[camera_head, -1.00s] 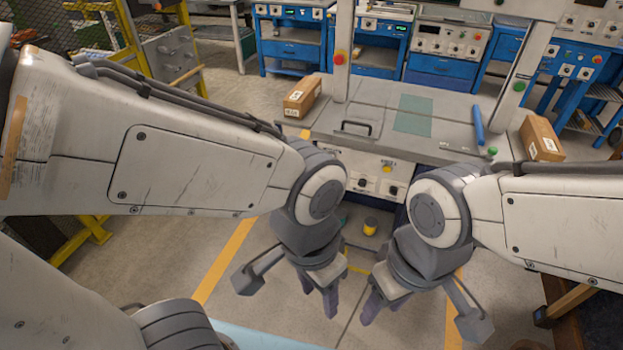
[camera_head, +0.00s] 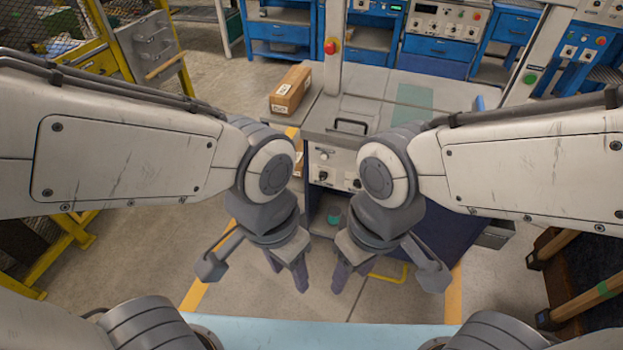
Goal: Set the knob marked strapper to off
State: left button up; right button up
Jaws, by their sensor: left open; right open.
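A grey machine (camera_head: 345,82) stands ahead, with a light front panel (camera_head: 325,157) below its top. The panel carries several dark knobs and a small dial; one knob (camera_head: 323,175) shows at its left. Their labels are too small to read, so I cannot tell which is the strapper knob. My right arm hides the right part of the panel. My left gripper (camera_head: 288,277) is open and empty, pointing down over the floor. My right gripper (camera_head: 352,277) is open and empty beside it. Both are in front of the machine, apart from the panel.
A cardboard box (camera_head: 291,92) sits at the machine's left. A red button (camera_head: 330,47) is on its post. Blue workbenches (camera_head: 437,50) with other knob panels stand behind. A light blue surface (camera_head: 330,333) lies nearest me. Wooden bars (camera_head: 585,300) are at the right. Floor is free at left.

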aim_at(323, 175)
jog(key=k, duration=1.3)
jog(key=u, duration=0.85)
jog(key=i, duration=1.85)
jog(key=z, duration=0.8)
